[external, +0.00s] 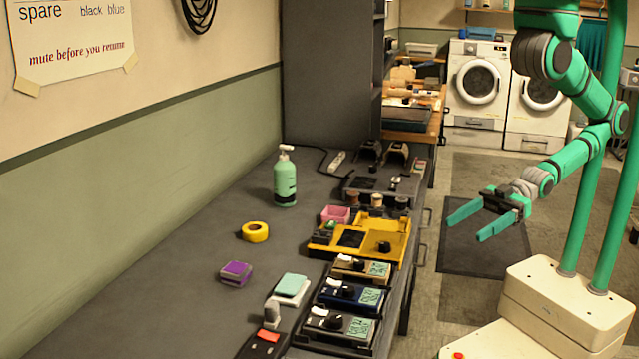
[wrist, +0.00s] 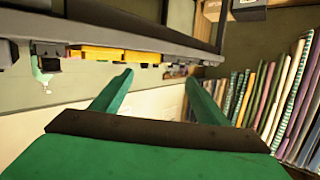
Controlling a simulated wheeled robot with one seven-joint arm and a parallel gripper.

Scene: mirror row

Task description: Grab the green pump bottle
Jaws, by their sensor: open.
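The green pump bottle (external: 285,184) stands upright on the dark bench in the external view, near the wall-side middle, with a white pump head on top. In the wrist view, which looks upside down, a small green and white shape at the left seems to be the same bottle (wrist: 41,74). My gripper (external: 465,229) is open and empty, out past the bench's right edge, well to the right of the bottle and apart from it. Its two green fingers also show spread in the wrist view (wrist: 160,76).
A yellow tape roll (external: 255,232), a purple block (external: 235,273), a pink box (external: 335,215) and a yellow tray (external: 400,240) lie on the bench (external: 190,315). Several pedal-like boxes line its right edge. A dark cabinet (external: 328,75) stands behind the bottle.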

